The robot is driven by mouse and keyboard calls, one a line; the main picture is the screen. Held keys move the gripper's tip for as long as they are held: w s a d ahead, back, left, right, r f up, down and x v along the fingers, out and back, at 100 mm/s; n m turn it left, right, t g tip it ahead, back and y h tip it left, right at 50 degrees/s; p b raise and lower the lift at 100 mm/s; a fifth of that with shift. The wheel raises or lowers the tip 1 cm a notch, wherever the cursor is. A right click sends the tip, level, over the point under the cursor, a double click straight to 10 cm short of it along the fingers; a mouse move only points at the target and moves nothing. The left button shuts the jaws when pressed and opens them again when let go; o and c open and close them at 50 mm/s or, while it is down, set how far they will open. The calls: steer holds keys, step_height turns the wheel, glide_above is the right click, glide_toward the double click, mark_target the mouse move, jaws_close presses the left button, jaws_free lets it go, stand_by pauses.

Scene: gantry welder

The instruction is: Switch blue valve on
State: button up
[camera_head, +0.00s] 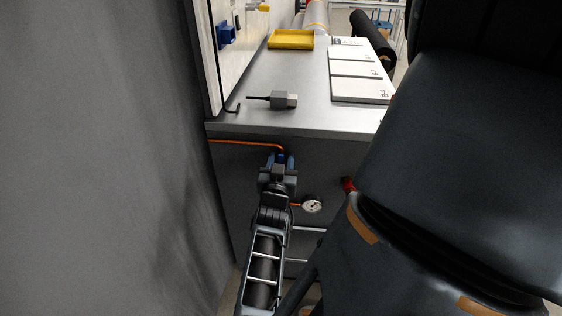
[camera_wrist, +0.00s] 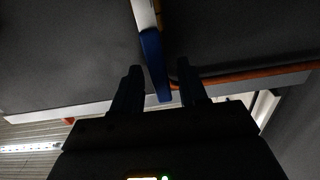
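The blue valve's handle (camera_wrist: 154,62) shows in the wrist view as a blue lever coming from a pale fitting at the top. Its free end lies between the two fingers of my gripper (camera_wrist: 160,90), with a gap visible on each side. My gripper is open and the fingers look apart from the lever. In the head view, my gripper (camera_head: 279,168) is at the dark front of the bench, over the blue valve (camera_head: 282,158). It hides most of the valve there, and only bits of blue show.
An orange pipe (camera_head: 245,143) runs along the bench front to the valve. A pressure gauge (camera_head: 312,204) and a red valve handle (camera_head: 348,185) are to the right. The bench top (camera_head: 305,119) above holds a grey tool (camera_head: 283,99), white plates (camera_head: 360,89) and a yellow tray (camera_head: 291,40).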

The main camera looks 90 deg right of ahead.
steer(key=a+b, duration=0.1)
steer(key=a, duration=0.6)
steer(key=shift+w+a, duration=0.2)
steer(key=shift+a, duration=0.2)
stand_by(0.3)
